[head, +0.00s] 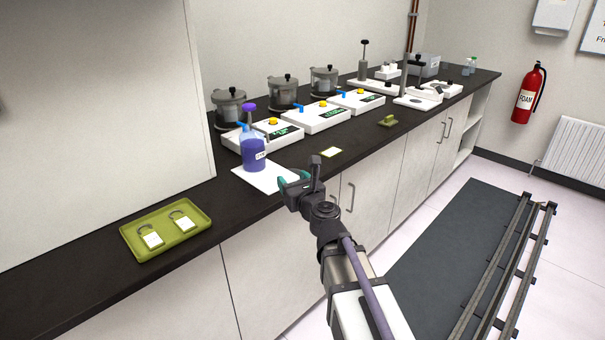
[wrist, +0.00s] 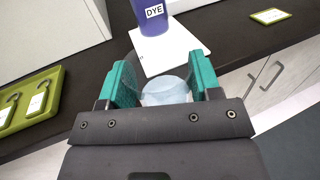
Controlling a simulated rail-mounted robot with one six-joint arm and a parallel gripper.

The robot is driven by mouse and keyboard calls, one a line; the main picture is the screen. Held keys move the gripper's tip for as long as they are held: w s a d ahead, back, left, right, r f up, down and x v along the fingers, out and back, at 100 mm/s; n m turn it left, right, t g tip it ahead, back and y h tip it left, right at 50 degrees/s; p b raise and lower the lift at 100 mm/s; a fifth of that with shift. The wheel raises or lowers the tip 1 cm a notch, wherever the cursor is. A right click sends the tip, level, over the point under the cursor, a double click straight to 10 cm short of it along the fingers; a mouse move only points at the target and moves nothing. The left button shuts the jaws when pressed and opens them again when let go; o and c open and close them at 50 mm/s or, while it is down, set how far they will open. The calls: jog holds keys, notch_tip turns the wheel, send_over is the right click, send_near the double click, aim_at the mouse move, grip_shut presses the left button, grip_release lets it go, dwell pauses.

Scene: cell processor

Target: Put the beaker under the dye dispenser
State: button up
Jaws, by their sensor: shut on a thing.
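The dye dispenser (head: 254,155) is a purple bottle with a pump top, standing on the back part of a white mat (head: 266,180). Its lower part with the "DYE" label also shows at the top of the wrist view (wrist: 153,14). My gripper (head: 292,181) is over the counter's front edge, just right of the mat. In the wrist view, its teal fingers (wrist: 164,78) are shut on the sides of a pale, translucent beaker (wrist: 166,92). The beaker is short of the bottle, near the mat's front edge. In the head view my gripper hides the beaker.
White machines (head: 317,117) with glass jars stand behind. A small yellow-edged card (head: 331,152) and a green block (head: 388,121) lie to the right. The mat's front part is bare.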

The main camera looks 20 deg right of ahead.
jog(key=shift+w, duration=0.1)
jog(key=w+a, duration=0.1)
jog(key=w, duration=0.4)
jog(key=w+a, duration=0.1)
jog(key=w, duration=0.5)
jog(key=w+a, duration=0.1)
jog(key=w, duration=0.5)
jog(key=shift+w, duration=0.1)
jog(key=f+b, duration=0.4)
jog(key=shift+w, duration=0.25)
jog(key=shift+r, duration=0.25)
jog(key=shift+f, duration=0.3)
jog(key=o, duration=1.3)
jog(key=shift+r, duration=0.1)
